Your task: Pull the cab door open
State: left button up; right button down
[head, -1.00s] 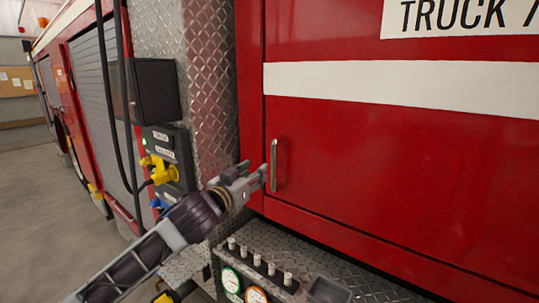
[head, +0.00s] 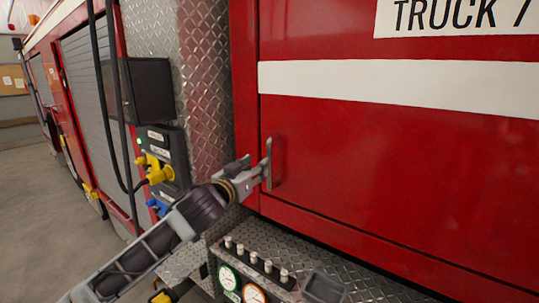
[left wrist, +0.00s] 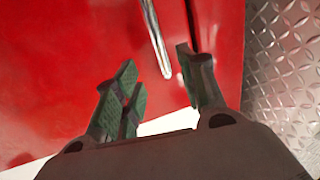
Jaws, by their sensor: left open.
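The red cab door (head: 400,165) has a white stripe and looks shut in its frame. Its upright silver handle (head: 268,148) is near the door's left edge. In the head view my left gripper (head: 262,168) is at the handle, its fingers partly overlapping it. In the left wrist view the open fingers (left wrist: 157,75) spread to either side of the handle's near end. The handle (left wrist: 156,38) shows there as a slanted metal bar, and the door seam runs beside one finger. I cannot tell whether a finger touches the handle. My right gripper is not in view.
Diamond-plate metal (head: 208,85) stands left of the door. A panel with yellow and blue plugs (head: 160,168) and hanging black cables is left of my arm. A ledge with gauges and knobs (head: 258,262) juts out below the gripper. Open floor (head: 45,215) lies at left.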

aim_at(268, 156)
pick_arm(q)
jog(key=shift+p+x, duration=0.45)
jog(key=shift+x, duration=1.5)
jog(key=shift+p+x, duration=0.8)
jog(key=shift+x, duration=2.65)
jog(key=shift+f, duration=0.1)
jog(key=shift+c, duration=0.3)
grip_shut()
